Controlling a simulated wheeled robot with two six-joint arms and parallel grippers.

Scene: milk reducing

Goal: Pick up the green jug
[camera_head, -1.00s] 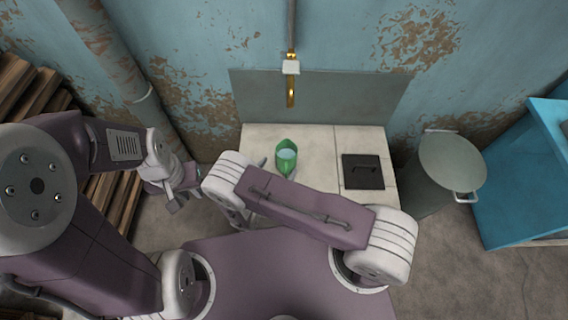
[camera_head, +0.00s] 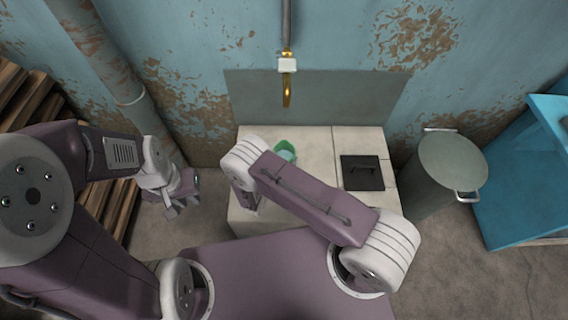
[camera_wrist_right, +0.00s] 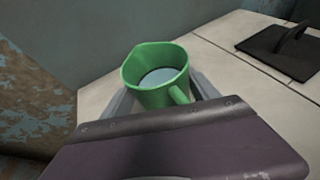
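The green jug (camera_head: 288,146) stands upright on the pale counter (camera_head: 310,140), partly covered by my right arm in the head view. In the right wrist view the jug (camera_wrist_right: 153,92) holds a pale liquid, and its handle points toward my wrist. My right gripper (camera_wrist_right: 165,98) has its grey fingers on either side of the jug; they look apart, and contact with it cannot be made out. In the head view my arm largely hides this gripper. My left gripper (camera_head: 182,207) hangs empty left of the counter, its fingers apart.
A dark square lid with a handle (camera_head: 362,172) lies on the counter right of the jug. A brass tap (camera_head: 287,90) hangs above the back. A lidded grey bin (camera_head: 440,175) and a blue cabinet (camera_head: 520,190) stand right. Stacked wood (camera_head: 30,95) is at left.

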